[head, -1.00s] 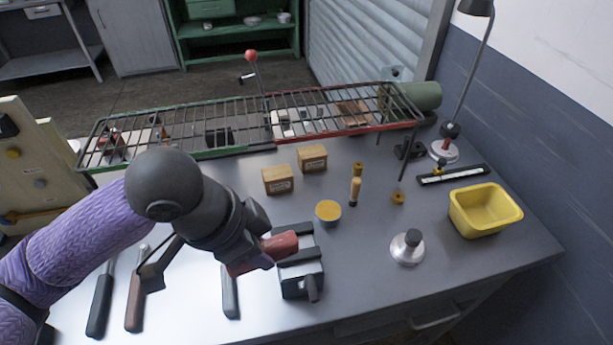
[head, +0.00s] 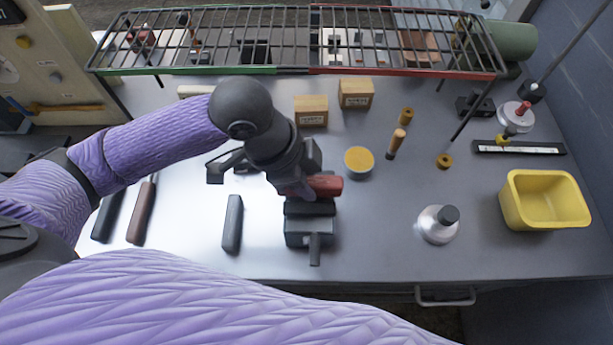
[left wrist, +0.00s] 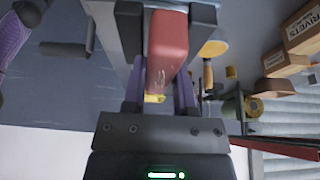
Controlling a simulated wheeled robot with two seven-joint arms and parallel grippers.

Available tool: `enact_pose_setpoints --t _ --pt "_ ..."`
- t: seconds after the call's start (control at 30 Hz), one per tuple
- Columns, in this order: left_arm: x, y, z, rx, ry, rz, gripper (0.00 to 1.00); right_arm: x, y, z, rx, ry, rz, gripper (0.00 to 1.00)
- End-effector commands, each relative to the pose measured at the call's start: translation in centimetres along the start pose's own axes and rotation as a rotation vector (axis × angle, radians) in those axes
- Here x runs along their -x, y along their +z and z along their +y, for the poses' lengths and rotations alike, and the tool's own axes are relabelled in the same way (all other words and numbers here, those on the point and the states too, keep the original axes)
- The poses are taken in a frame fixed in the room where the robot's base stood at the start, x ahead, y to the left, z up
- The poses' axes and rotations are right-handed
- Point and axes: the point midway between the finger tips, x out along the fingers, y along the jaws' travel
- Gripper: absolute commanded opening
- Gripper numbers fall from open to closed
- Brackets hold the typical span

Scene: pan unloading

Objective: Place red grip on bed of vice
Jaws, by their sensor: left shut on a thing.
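The red grip (head: 327,185) is held by my left gripper (head: 306,187) at the far end of the dark vice (head: 310,226). In the left wrist view the red grip (left wrist: 168,45) lies between my left gripper's fingers (left wrist: 160,85), with the vice's dark jaws (left wrist: 204,28) on either side of it. I cannot tell whether the grip touches the vice bed, which is mostly hidden under the grip and gripper. My right gripper is out of view.
A round orange-topped tin (head: 359,162) stands close right of the vice. A dark block-like tool (head: 232,224) lies left of it. Two wooden boxes (head: 311,111) and a wire rack (head: 300,40) are behind. A yellow bin (head: 545,200) is at right.

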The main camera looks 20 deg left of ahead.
Motion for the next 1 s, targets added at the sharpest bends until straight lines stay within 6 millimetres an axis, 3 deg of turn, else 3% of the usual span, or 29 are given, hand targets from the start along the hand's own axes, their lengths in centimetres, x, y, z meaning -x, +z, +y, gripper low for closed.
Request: enact_pose_setpoints --t 0.53,0.57,0.7,0.87,1.0 --pt "-1.1 0.5 0.0 0.001 0.001 -0.002 0.00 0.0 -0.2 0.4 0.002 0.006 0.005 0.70" --pt "-1.1 0.5 0.0 0.002 0.002 -0.002 0.37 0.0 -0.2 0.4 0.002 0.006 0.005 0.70" --pt "-1.1 0.5 0.1 0.002 0.003 -0.005 0.66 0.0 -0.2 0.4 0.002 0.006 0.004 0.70" --pt "0.5 0.0 0.0 0.000 0.000 -0.003 0.70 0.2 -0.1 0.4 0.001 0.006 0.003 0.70" --pt "5.1 -0.2 -0.1 0.001 -0.004 -0.004 0.70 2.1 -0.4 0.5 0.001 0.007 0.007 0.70"
